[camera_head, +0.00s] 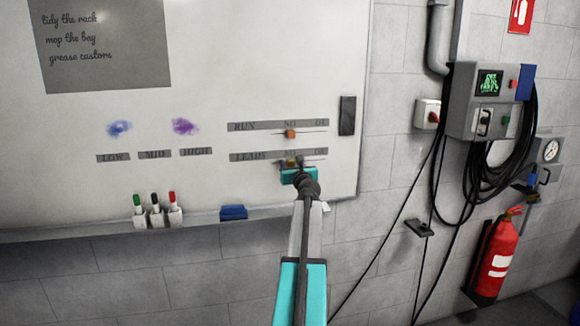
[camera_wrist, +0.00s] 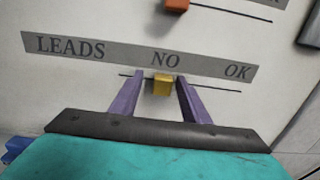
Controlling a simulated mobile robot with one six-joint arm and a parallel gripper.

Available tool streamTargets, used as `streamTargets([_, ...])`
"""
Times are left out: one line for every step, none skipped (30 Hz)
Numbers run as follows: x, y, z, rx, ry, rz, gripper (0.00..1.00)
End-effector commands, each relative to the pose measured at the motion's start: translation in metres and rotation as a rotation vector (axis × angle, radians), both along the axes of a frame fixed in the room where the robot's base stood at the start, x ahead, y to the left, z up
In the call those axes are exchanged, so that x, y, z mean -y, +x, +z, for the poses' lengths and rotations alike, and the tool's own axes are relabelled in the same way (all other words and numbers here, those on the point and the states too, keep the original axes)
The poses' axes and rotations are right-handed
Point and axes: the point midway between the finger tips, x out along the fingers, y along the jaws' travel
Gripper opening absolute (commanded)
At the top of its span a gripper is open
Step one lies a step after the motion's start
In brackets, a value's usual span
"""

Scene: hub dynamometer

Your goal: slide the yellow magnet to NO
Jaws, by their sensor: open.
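The yellow magnet (camera_wrist: 163,84) sits on the thin dark line under the LEADS label strip (camera_wrist: 90,49), just below the word NO. OK is farther right on that strip. My gripper (camera_wrist: 161,86) is open, with one purple finger on each side of the magnet. Small gaps seem to show between fingers and magnet, though contact is hard to judge. In the head view my gripper (camera_head: 291,166) is at the whiteboard and partly covers the lower strip; only a little of the magnet shows above it.
An orange magnet (camera_head: 291,134) sits on the line under the upper RUN strip (camera_head: 250,126). A dark bar (camera_head: 347,115) is at the board's right edge. A blue block (camera_head: 233,212) and markers (camera_head: 155,203) are along the bottom edge.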

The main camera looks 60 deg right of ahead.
Motion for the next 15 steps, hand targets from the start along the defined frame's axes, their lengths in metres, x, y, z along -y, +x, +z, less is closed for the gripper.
streamTargets([-0.002,-0.002,0.000,0.000,0.000,-0.001,0.42])
streamTargets([-0.003,-0.003,0.000,0.000,0.000,-0.001,0.42])
streamTargets([-0.005,-0.005,0.000,-0.001,-0.001,-0.001,0.42])
streamTargets([-0.007,-0.006,-0.001,-0.001,-0.001,-0.001,0.42])
streamTargets([-0.009,-0.007,-0.001,-0.001,-0.001,-0.001,0.42])
streamTargets([-0.011,-0.009,-0.001,-0.001,-0.001,-0.001,0.42])
streamTargets([-0.013,-0.011,-0.001,-0.001,-0.001,-0.001,0.42])
streamTargets([-0.015,-0.013,-0.001,-0.001,-0.001,-0.001,0.42])
streamTargets([-0.018,-0.015,-0.001,0.000,0.000,0.000,0.42])
streamTargets([-0.021,-0.017,-0.002,0.000,0.000,0.000,0.42])
streamTargets([-0.023,-0.019,-0.002,0.000,0.000,0.000,0.42])
streamTargets([-0.026,-0.021,-0.002,0.001,0.001,0.000,0.42])
streamTargets([-0.028,-0.023,-0.002,0.001,0.001,0.000,0.42])
streamTargets([-0.030,-0.026,-0.002,0.001,0.001,0.000,0.42])
streamTargets([-0.033,-0.029,-0.002,0.001,0.001,-0.001,0.42])
